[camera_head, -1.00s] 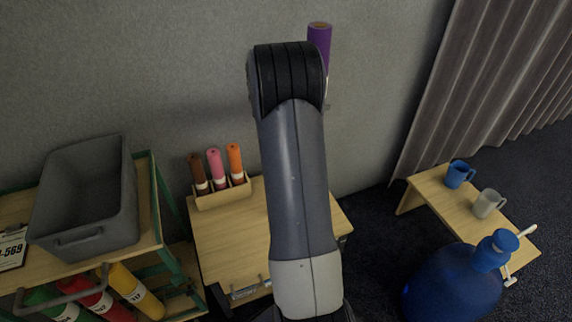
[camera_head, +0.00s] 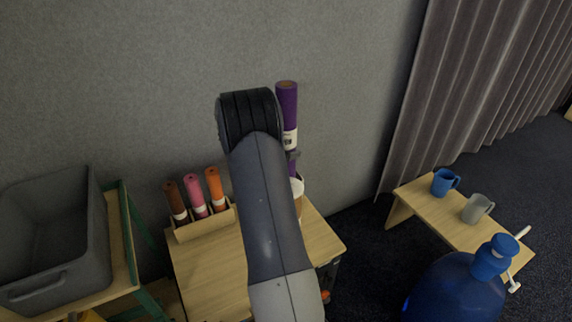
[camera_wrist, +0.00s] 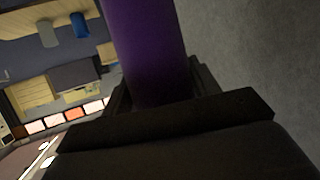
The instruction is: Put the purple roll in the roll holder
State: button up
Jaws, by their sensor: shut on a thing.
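The purple roll (camera_head: 287,104) stands upright in the air in the head view, with a white label band low on it. My gripper (camera_head: 292,157) is shut on its lower part; my own arm hides much of the jaws. In the wrist view the purple roll (camera_wrist: 145,50) rises between the two dark fingers (camera_wrist: 160,92). The wooden roll holder (camera_head: 204,229) stands on the table to the left of my arm. It holds a brown roll (camera_head: 175,200), a pink roll (camera_head: 195,193) and an orange roll (camera_head: 214,187) upright. The purple roll is right of the holder and apart from it.
The wooden table (camera_head: 205,275) is mostly bare in front of the holder. A pale round object (camera_head: 297,187) shows beneath the purple roll, partly hidden. A grey bin (camera_head: 55,245) is at left. A low bench (camera_head: 415,205) with mugs and a blue jug (camera_head: 455,285) are at right.

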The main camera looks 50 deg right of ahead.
jog(key=shift+f+b, duration=0.65)
jog(key=shift+f, duration=1.35)
jog(key=o, duration=1.5)
jog(key=shift+f, duration=0.15)
jog(key=shift+o, duration=0.2)
jog(key=p+v, duration=0.2)
jog(key=v, duration=1)
jog(key=shift+p, duration=0.35)
